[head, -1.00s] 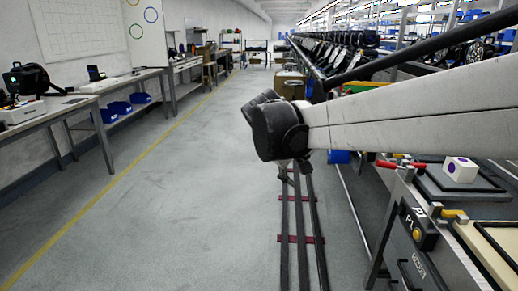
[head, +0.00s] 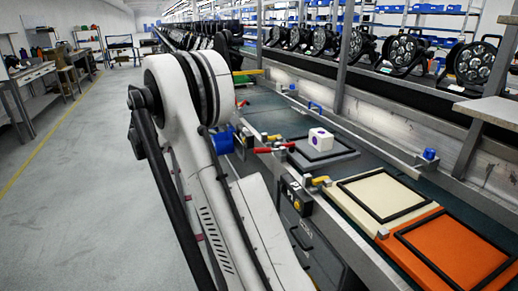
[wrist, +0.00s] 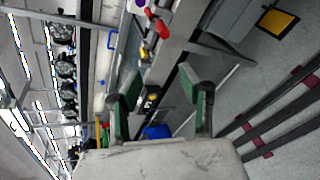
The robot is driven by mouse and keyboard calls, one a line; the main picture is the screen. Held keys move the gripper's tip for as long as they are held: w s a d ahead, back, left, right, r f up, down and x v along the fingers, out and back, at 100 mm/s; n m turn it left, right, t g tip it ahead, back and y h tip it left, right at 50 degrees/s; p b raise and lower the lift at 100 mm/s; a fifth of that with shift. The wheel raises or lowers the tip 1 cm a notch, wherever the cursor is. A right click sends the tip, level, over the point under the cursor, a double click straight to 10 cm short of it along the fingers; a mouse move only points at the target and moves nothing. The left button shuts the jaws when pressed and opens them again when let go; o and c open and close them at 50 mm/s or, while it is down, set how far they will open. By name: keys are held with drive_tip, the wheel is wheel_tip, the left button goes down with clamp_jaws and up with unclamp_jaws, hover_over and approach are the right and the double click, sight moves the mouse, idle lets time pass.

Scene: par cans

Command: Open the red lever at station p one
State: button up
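A red lever (head: 275,149) lies along the front rail of the bench in the head view, beside a grey tray. A black box marked P1 (head: 297,195) with a yellow button is mounted on the bench front, and a yellow lever (head: 320,181) is just above it. The red lever also shows near the top of the wrist view (wrist: 159,25). My gripper (wrist: 158,78) is open and empty, its green-padded fingers wide apart and clear of the red lever. The head view does not show my gripper; my arm links fill its middle.
A white cube with a purple dot (head: 320,139) sits on the grey tray (head: 345,152). Cream (head: 382,193) and orange (head: 455,252) panels lie to the right. A blue bin (head: 222,140) is beyond my arm. The floor aisle at left is clear.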

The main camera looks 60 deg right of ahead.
drive_tip(key=d+f+m+g+p, duration=0.1)
drive_tip(key=d+f+g, duration=0.2)
drive_tip(key=d, duration=0.2)
drive_tip(key=m+g+p, duration=0.2)
drive_tip(key=g, duration=0.2)
approach(270, 150)
drive_tip(key=shift+h, duration=0.3)
drive_tip(key=b+x, duration=0.2)
drive_tip(key=x, duration=0.4)
drive_tip(key=shift+s+f, duration=0.2)
drive_tip(key=shift+c, duration=0.5)
clamp_jaws()
